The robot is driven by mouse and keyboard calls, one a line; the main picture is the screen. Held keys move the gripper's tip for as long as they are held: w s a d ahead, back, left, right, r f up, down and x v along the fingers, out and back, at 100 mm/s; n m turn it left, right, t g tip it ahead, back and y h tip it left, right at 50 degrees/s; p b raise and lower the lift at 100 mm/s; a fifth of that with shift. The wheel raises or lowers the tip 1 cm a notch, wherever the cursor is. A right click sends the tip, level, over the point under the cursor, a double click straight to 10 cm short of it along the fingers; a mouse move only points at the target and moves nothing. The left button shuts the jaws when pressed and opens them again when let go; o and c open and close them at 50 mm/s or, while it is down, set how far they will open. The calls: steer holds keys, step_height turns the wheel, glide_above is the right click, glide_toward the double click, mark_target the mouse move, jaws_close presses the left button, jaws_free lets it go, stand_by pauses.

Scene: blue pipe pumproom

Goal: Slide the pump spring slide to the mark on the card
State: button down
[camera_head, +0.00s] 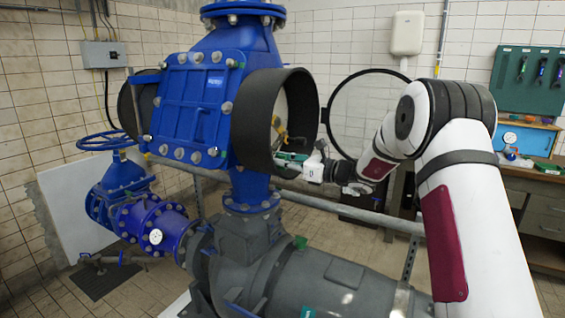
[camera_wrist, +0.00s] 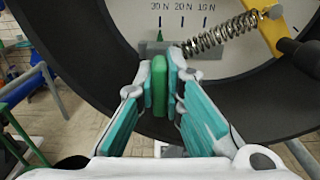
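The slide's green grip (camera_wrist: 160,85) stands upright between the two fingers of my gripper (camera_wrist: 159,82) in the wrist view. The fingers are shut on it from both sides. Beyond it a coil spring (camera_wrist: 222,36) runs up to the right to a yellow bracket. A small green pointer (camera_wrist: 160,37) is near the 30 N mark. In the head view my gripper (camera_head: 291,160) is at the open mouth of the black round housing, and the slide is too small to make out.
The black housing rim (camera_wrist: 240,108) curves close under and around my fingers. The yellow bracket (camera_wrist: 268,22) and a dark rod (camera_wrist: 298,52) stand to the right. A round open cover (camera_head: 365,118), a grey rail (camera_head: 350,212) and a workbench (camera_head: 540,205) lie nearby.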

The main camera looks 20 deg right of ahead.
steer(key=shift+w+d+f+b, duration=0.1)
steer(key=shift+w+d+b, duration=1.05)
steer(key=shift+b, duration=0.1)
steer(key=shift+a, duration=0.1)
steer(key=shift+s, duration=0.1)
steer(key=c, duration=1.7)
jaws_free()
steer(key=v, duration=1.2)
